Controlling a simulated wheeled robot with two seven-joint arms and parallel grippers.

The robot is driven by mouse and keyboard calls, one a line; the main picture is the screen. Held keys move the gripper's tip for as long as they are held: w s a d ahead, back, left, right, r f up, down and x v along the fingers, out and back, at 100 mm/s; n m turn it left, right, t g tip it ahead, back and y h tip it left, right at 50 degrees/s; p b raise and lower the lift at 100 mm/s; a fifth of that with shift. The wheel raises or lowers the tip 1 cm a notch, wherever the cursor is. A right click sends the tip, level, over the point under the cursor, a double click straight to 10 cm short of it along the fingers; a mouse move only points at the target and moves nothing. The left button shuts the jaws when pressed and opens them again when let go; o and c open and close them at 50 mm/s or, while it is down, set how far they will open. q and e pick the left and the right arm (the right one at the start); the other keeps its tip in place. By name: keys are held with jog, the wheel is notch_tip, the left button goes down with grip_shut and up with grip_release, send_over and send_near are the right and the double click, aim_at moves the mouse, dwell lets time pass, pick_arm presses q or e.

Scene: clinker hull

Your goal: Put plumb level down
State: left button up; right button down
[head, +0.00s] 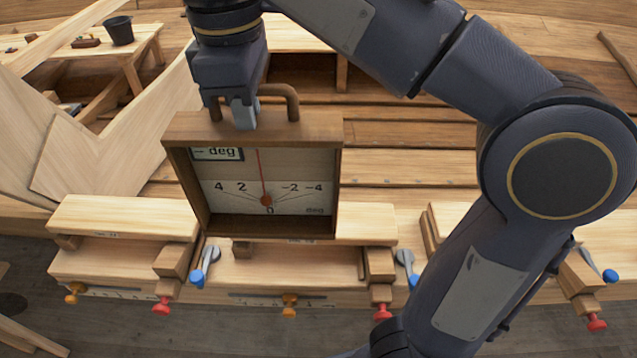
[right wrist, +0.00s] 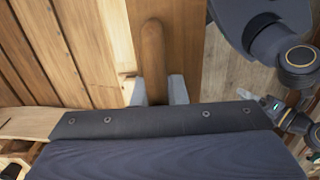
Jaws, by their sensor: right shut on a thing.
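The plumb level (head: 325,187) is a wooden box with a dial face, a red needle and a brown handle on top. It hangs upright in the middle of the head view, in front of the planks. My right gripper (head: 243,117) is shut on its handle from above. In the right wrist view the brown handle (right wrist: 152,58) runs between the fingertips (right wrist: 160,90). The level's underside and what lies directly behind it are hidden. My left gripper is not seen in the head view; a dark arm part shows at the upper right of the wrist view.
Pale planks (head: 125,217) lie along the front, held by wooden clamps with red knobs (head: 162,305) and orange knobs (head: 289,303). Blue-tipped levers (head: 205,266) stick out between them. A dark bucket (head: 119,30) stands on a bench at the back left.

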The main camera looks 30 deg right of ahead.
jog(key=shift+w+d+f, duration=0.15)
jog(key=shift+d, duration=0.1)
jog(key=shift+w+d+f, duration=0.15)
jog(key=shift+d, duration=0.2)
jog(key=shift+w+d+f, duration=0.1)
jog(key=shift+d, duration=0.25)
jog(key=w+d+f+b, duration=0.2)
jog(key=w+d+f, duration=0.3)
jog(key=d+f, duration=0.5)
jog(key=shift+d+f, duration=0.15)
jog(key=shift+f, duration=0.85)
jog(key=shift+w+f, duration=0.1)
